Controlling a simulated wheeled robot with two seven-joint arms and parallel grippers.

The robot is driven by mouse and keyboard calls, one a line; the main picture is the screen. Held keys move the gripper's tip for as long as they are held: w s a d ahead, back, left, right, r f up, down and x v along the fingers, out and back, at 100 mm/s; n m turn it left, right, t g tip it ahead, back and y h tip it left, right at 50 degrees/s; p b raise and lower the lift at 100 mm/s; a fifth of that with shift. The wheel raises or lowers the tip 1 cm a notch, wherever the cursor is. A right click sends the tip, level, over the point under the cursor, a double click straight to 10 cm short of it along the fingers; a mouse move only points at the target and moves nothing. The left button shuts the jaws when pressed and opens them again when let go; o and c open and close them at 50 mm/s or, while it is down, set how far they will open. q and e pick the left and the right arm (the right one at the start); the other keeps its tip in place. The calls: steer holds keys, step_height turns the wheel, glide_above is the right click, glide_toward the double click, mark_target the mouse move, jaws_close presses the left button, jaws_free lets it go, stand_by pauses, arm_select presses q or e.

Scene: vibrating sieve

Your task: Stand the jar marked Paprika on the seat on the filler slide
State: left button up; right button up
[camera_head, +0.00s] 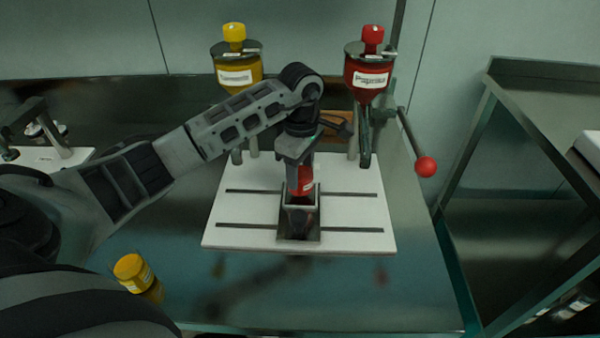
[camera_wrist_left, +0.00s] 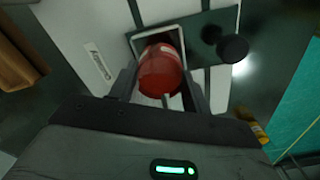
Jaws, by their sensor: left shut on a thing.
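My left gripper (camera_head: 303,172) is shut on a red jar (camera_head: 304,182) with a pale label, whose writing is too small to read. The jar looks upright over the square grey seat (camera_head: 300,228) in the middle of the white board. In the left wrist view the jar (camera_wrist_left: 160,72) lies between the two fingers, within the outline of the pale square frame of the seat (camera_wrist_left: 137,42). Whether its base touches the seat's floor is hidden. My right gripper is in neither view.
A red hopper (camera_head: 368,76) and a yellow hopper (camera_head: 237,74) stand behind the white board (camera_head: 235,238). A lever with a red ball (camera_head: 425,167) sticks out at the right. A yellow-lidded jar (camera_head: 134,270) is at the front left. The table's front right is clear.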

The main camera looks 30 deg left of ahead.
arm_select(q)
steer(key=shift+f, duration=0.9)
steer(key=shift+f, duration=0.25)
steer(key=o, duration=1.1)
steer(key=shift+c, duration=0.2)
steer(key=shift+r, duration=0.15)
